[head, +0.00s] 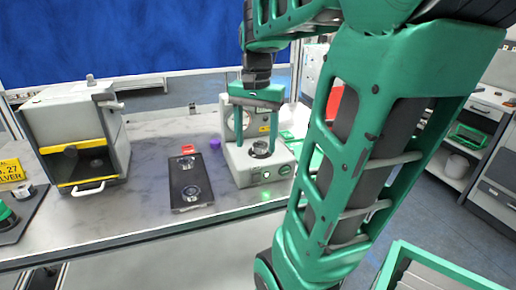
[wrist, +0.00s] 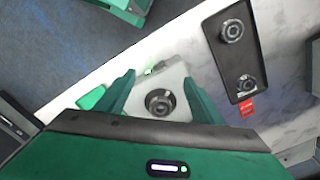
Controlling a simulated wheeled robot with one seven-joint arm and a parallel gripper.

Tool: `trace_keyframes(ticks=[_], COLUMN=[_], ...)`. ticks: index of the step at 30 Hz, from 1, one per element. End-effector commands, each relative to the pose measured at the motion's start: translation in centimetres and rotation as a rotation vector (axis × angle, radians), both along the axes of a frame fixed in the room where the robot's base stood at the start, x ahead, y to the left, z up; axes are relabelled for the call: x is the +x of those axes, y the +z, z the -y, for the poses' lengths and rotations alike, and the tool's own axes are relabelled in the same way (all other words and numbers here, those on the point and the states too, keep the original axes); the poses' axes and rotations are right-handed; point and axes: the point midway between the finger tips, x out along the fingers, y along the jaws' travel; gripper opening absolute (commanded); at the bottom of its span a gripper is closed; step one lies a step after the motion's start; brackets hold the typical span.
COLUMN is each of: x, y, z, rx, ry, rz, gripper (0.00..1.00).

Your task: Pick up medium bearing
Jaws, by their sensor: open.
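A dark ring-shaped bearing (head: 260,149) sits on the light grey machine (head: 243,178). It also shows in the wrist view (wrist: 160,103). My gripper (head: 257,142) points down over the machine, open, with one green finger on each side of the bearing. In the wrist view my gripper (wrist: 158,82) has the bearing between its spread fingers, with a gap on both sides. Two more bearings, a nearer one (head: 191,193) and a farther one (head: 187,163), lie on a black tray (head: 177,204) left of the machine. I cannot tell by size which bearing is the medium one.
A red piece (head: 188,150) and a purple piece (head: 214,144) lie behind the tray. A grey box with a yellow-edged opening (head: 75,140) stands at the left of the worktable (head: 140,215). My arm hides the table's right side. Bare tabletop lies between box and tray.

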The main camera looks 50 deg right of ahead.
Motion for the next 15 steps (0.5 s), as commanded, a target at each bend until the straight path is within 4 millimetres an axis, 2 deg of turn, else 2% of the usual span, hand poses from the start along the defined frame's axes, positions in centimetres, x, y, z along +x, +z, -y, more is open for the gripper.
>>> trace_keyframes(ticks=[1,3,6,9,11,15], x=[1.3,2.5,3.8,4.4,4.6,4.6], y=[1.2,2.8,4.3,5.2,5.1,3.4], z=[1.8,3.7,5.8,7.0,7.4,7.6], rx=[-0.002,-0.004,-0.005,-0.006,-0.005,-0.004], ry=[-0.092,-0.212,-0.341,-0.419,-0.443,-0.456], rz=[-0.001,-0.002,-0.004,-0.005,-0.007,-0.009], gripper=[0.62,0.62,0.62,0.62,0.62,0.62])
